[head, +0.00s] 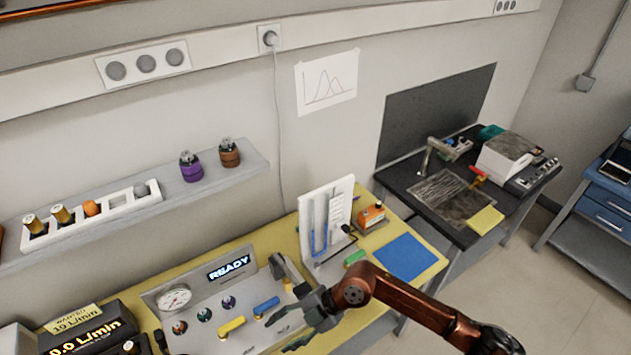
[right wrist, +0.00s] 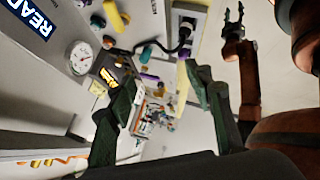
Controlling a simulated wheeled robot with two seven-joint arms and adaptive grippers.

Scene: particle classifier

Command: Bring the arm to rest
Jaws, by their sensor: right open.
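My right arm comes in from the right in the head view. Its gripper (head: 284,304) is over the front panel of a grey device (head: 205,330) on the yellow bench. The jaws are open, with a clear gap and nothing held between them. In the right wrist view the two dark green fingers (right wrist: 165,105) stand apart, with the device, gauge and knobs beyond them. My left gripper is not in the head view.
The device has a gauge (head: 173,298), a READY display (head: 229,267) and yellow and blue handles. A white stand (head: 327,225), an orange device (head: 371,214) and a blue mat (head: 404,257) are behind the arm. A shelf (head: 100,225) holds several bottles. Floor is free at right.

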